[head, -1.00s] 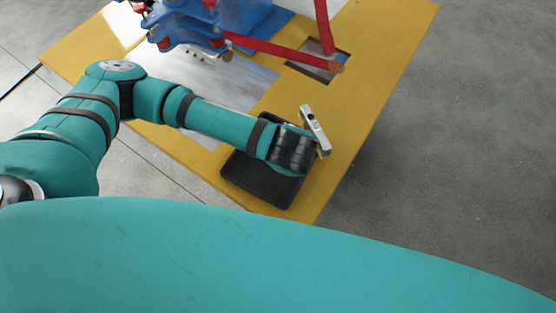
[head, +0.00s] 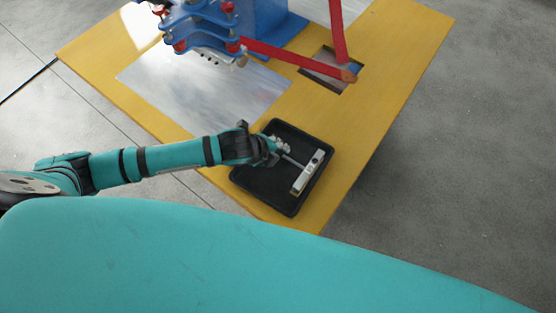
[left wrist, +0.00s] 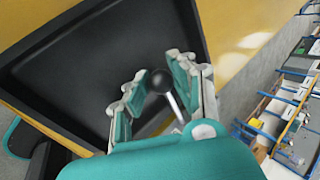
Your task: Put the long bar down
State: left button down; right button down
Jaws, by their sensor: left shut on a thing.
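The long bar (head: 307,173) is a pale silver block with a dark spot, with a thin rod running from its side to my left gripper. In the head view it shows over the black tray (head: 262,203); I cannot tell whether it touches the tray floor. My left gripper (head: 279,150) is shut on the rod side of the bar. In the left wrist view, a black ball knob on a metal rod (left wrist: 174,104) shows between the fingers of the left gripper (left wrist: 156,92), and the block itself is hidden. My right gripper is not in view.
The tray lies on a yellow table (head: 385,110) near its front corner. A blue machine with red arms (head: 290,56) stands behind it, beside a rectangular opening (head: 328,77). A shiny metal plate (head: 205,88) lies to the left. Grey floor surrounds the table.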

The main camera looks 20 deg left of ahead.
pick_arm(q)
jog(key=shift+f, duration=2.55)
jog(key=c, duration=1.1)
grip_release()
jog(key=v, duration=1.2)
